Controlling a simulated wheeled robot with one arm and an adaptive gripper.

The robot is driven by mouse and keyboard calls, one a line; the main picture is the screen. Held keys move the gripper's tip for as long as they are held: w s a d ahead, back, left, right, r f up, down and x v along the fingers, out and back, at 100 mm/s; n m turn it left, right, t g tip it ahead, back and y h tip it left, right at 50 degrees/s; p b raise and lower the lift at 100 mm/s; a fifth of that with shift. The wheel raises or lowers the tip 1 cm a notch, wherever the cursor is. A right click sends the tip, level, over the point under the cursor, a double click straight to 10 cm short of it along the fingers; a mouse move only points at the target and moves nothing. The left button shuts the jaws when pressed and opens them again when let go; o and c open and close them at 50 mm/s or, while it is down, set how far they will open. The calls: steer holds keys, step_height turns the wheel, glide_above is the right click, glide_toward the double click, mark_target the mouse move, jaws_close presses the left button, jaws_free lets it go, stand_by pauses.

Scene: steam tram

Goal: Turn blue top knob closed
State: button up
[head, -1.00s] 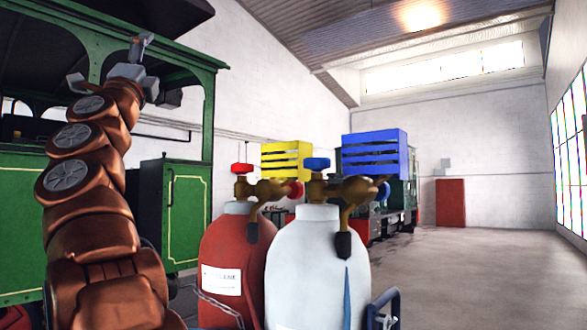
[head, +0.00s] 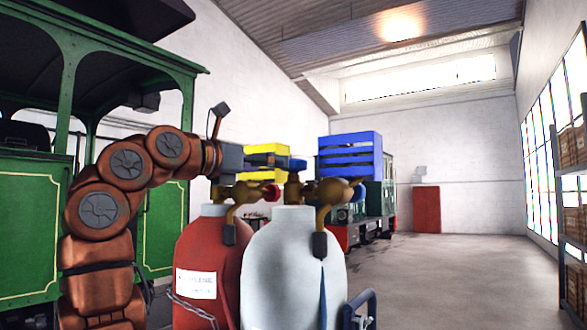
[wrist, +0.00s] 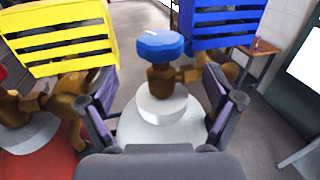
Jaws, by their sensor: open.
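The blue top knob (head: 297,164) sits on the brass valve of the white cylinder (head: 290,270). In the wrist view the blue knob (wrist: 160,43) is ahead of my gripper, above the valve's brass stem. My gripper (wrist: 160,85) is open, one finger to each side of the valve, with nothing held. In the head view my gripper (head: 245,160) points right toward the knob from the left, above the red cylinder (head: 207,262). Its fingers are hard to make out there.
The red cylinder's valve is close beneath my gripper. A yellow slatted crate (wrist: 60,38) and a blue slatted crate (wrist: 222,22) show behind the knob. A green tram (head: 30,225) stands at the left. Open floor (head: 450,280) lies to the right.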

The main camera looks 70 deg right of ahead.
mark_target(294, 172)
steer(key=shift+p+x, duration=0.75)
steer(key=shift+x, duration=3.05)
steer(key=shift+c, duration=0.3)
steer(key=c, duration=1.1)
steer(key=shift+w+r+m+g+y+p, duration=0.15)
steer(key=shift+m+g+y+p, duration=0.3)
steer(key=shift+g+p, duration=0.35)
steer(key=m+g+y+p, duration=0.1)
steer(key=p, duration=0.1)
steer(key=shift+d+m+g+p, duration=0.1)
steer(key=shift+m+g+p, duration=0.2)
steer(key=shift+p, duration=0.1)
steer(key=m+g+y+p, duration=0.2)
steer(key=p, duration=0.3)
steer(key=shift+r+g+y, duration=0.15)
steer(key=shift+g+y, duration=0.1)
steer(key=shift+g, duration=0.05)
steer(key=shift+m+g+y+p, duration=0.75)
steer(key=shift+y+p, duration=0.15)
steer(key=shift+p, duration=0.3)
steer(key=shift+f, duration=0.25)
